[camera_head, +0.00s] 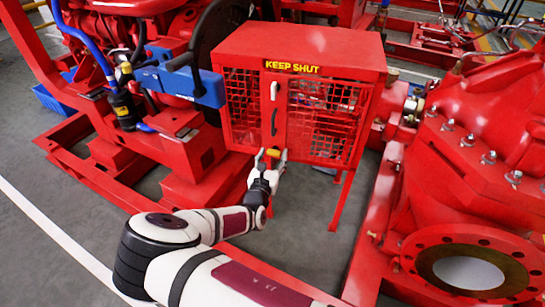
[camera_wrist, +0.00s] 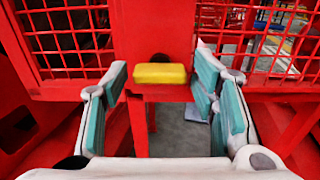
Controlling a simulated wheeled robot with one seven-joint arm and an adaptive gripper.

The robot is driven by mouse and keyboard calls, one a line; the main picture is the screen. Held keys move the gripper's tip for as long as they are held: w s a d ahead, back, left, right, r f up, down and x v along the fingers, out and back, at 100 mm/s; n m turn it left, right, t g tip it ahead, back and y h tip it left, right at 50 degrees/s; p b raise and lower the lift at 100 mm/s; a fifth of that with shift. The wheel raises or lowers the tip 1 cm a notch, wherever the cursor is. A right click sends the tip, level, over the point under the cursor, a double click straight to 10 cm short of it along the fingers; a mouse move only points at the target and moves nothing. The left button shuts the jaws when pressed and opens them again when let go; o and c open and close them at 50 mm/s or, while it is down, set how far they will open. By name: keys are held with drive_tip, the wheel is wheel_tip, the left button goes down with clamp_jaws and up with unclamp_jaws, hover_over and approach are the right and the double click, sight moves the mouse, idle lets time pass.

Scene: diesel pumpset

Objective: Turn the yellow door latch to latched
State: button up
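The yellow latch (camera_head: 273,153) is a small bar low on the central post of the red mesh cabinet (camera_head: 300,42), below the doors' handles. In the wrist view the latch (camera_wrist: 160,73) lies horizontal, with a dark round hole just above it. My gripper (camera_head: 270,159) is at the cabinet's lower front edge. In the wrist view its teal-padded fingers (camera_wrist: 160,80) are open, one on each side of the latch, with a visible gap on both sides. Nothing is held. How far the fingertips reach past the latch is unclear.
A white handle (camera_head: 274,90) and a dark handle (camera_head: 274,122) sit on the post above the latch, under a "KEEP SHUT" label (camera_head: 292,67). Red engine frames (camera_head: 180,165) stand left, and a large red pump casing (camera_head: 470,180) stands right. Grey floor shows below the cabinet.

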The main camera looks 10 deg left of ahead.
drive_tip(key=c, duration=0.7)
drive_tip(key=shift+p, duration=0.45)
drive_tip(key=m+p, duration=0.2)
drive_tip(key=p, duration=0.1)
drive_tip(key=shift+r+m+p, duration=0.2)
drive_tip(key=shift+m+p, duration=0.1)
drive_tip(key=shift+m, duration=0.1)
drive_tip(key=m+p, duration=0.3)
drive_tip(key=shift+m, duration=0.3)
drive_tip(key=m+p, duration=0.4)
drive_tip(key=m, duration=0.1)
drive_tip(key=shift+f, duration=0.1)
drive_tip(key=m+p, duration=0.3)
drive_tip(key=m, duration=0.3)
drive_tip(key=shift+f, duration=0.1)
drive_tip(key=shift+m+p, duration=0.3)
drive_tip(key=shift+m, duration=0.1)
